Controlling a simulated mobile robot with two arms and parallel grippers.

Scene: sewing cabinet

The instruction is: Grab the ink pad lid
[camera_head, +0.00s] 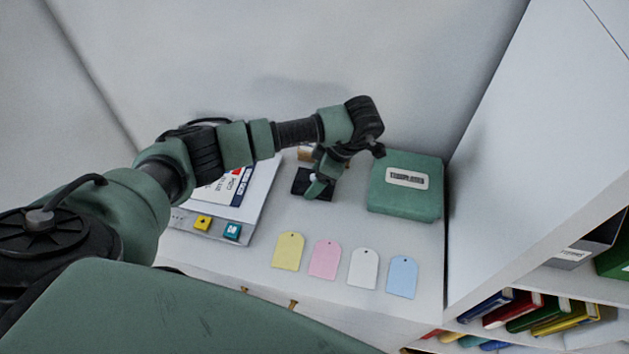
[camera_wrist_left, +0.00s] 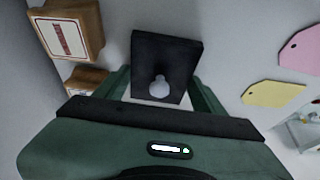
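The ink pad lid (camera_wrist_left: 165,54) is a dark, nearly black square with a pale rounded knob (camera_wrist_left: 160,87) on top. In the head view the dark pad (camera_head: 298,184) lies on the white surface, partly hidden by my left gripper (camera_head: 318,187). In the left wrist view my left gripper (camera_wrist_left: 160,97) is open, with its green fingers on either side of the knob and the lid's near part. Whether the fingers touch the lid cannot be told. My right gripper is not in view.
A green box (camera_head: 408,205) stands right of the pad. Wooden stamp blocks (camera_wrist_left: 72,28) stand close on the left in the wrist view. Several coloured tags, including a yellow one (camera_head: 288,251), lie in front. A calendar-like board (camera_head: 250,207) lies to the left.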

